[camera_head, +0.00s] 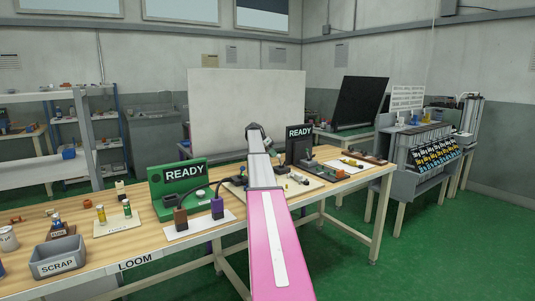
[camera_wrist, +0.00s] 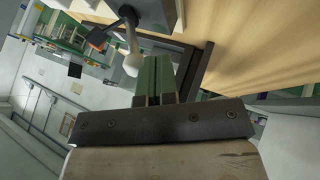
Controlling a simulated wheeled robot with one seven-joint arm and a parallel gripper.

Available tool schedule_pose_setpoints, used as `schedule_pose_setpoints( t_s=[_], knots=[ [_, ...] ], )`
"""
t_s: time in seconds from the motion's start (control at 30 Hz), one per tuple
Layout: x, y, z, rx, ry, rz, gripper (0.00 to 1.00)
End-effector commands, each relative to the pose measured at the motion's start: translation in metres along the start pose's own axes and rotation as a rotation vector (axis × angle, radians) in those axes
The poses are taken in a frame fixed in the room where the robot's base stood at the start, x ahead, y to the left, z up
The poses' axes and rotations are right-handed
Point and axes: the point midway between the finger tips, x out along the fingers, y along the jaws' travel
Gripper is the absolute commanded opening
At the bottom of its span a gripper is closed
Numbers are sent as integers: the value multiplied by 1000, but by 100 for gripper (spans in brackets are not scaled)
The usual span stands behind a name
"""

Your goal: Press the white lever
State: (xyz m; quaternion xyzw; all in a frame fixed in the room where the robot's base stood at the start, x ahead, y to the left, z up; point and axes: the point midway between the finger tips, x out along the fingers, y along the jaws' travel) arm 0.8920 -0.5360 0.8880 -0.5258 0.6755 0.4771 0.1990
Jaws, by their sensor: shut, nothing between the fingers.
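The white lever (camera_wrist: 132,50) shows in the wrist view as a pale rod with a round white knob at its end. It hangs from a dark joint beside a grey housing (camera_wrist: 152,12). My gripper (camera_wrist: 157,62) is shut and empty, its green fingers side by side just right of the knob. I cannot tell whether the fingers touch the knob. In the head view my arm covers the middle of the bench, and I cannot make out the lever or my gripper there.
The wooden bench (camera_head: 125,247) holds a green READY panel (camera_head: 180,185), a dark READY screen (camera_head: 300,140) and a grey SCRAP bin (camera_head: 57,259). A white board (camera_head: 245,105) stands behind. A rack of bottles (camera_head: 435,152) is at the right. Green floor is clear at the front right.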

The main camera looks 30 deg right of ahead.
Motion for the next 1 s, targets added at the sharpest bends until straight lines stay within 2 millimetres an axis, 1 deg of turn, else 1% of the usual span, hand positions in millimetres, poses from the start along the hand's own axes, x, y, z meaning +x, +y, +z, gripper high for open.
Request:
schedule_pose_setpoints(
  t_s=[0.07,0.43,0.6,1.0],
  knots=[
    [1,4,0,0,0,0,0],
    [1,4,0,2,0,-6,0],
    [0,8,0,31,-4,-58,0],
    [0,11,-1,78,-10,-140,0]
  ],
)
